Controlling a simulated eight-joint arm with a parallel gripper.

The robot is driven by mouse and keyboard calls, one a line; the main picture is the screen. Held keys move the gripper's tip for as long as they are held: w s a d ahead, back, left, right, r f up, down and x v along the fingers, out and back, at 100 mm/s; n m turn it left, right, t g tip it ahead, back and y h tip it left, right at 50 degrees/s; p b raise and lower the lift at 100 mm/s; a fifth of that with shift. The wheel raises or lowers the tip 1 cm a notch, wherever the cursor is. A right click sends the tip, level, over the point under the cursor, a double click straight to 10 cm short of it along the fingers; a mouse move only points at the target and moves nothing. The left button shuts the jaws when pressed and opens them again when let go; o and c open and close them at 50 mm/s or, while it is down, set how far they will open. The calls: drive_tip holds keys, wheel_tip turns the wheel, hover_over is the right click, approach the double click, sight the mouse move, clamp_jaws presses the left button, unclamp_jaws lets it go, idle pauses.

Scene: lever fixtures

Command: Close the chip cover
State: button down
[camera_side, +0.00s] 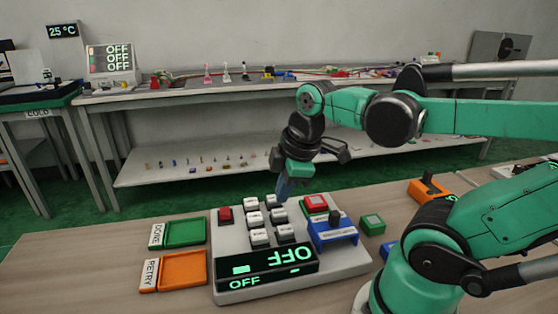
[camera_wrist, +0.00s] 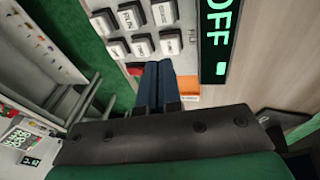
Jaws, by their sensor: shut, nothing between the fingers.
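A blue part (camera_side: 333,233) with a pale label strip and a dark knob sits on the right side of the grey console (camera_side: 350,270). It may be the chip cover, but whether it is raised or lowered is too small to tell. A red block (camera_side: 316,202) with green under it sits just behind it. My gripper (camera_side: 283,195) points down over the white keys, left of the red block and apart from the blue part. Its blue fingers (camera_wrist: 158,68) are shut and empty in the wrist view, where the blue part does not show.
The console bears several white keys (camera_side: 259,236), a red button (camera_side: 225,215) and a display (camera_side: 265,268) reading OFF. A green DONE tray (camera_side: 185,232) and an orange RETRY tray (camera_side: 182,270) lie to its left. A green block (camera_side: 372,224) and an orange fixture (camera_side: 428,190) stand to the right.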

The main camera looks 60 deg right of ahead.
drive_tip(key=s+d+r+n+g+y, duration=0.1)
drive_tip(key=s+d+n+g, duration=0.25)
drive_tip(key=n, duration=0.45)
wheel_tip(320, 180, up, 3)
drive_tip(key=n+g+y, duration=0.2)
drive_tip(key=n+g, duration=0.1)
drive_tip(key=n, duration=0.7)
hover_over(339, 237)
drive_tip(key=x, duration=0.9)
drive_tip(key=shift+w+f, duration=0.15)
drive_tip(key=shift+f, duration=0.05)
drive_tip(key=shift+w+d, duration=0.6)
drive_tip(key=shift+d, duration=0.05)
drive_tip(key=shift+w+d, duration=0.8)
drive_tip(key=shift+d, duration=0.05)
drive_tip(key=w+d, duration=0.7)
drive_tip(key=shift+a, duration=0.1)
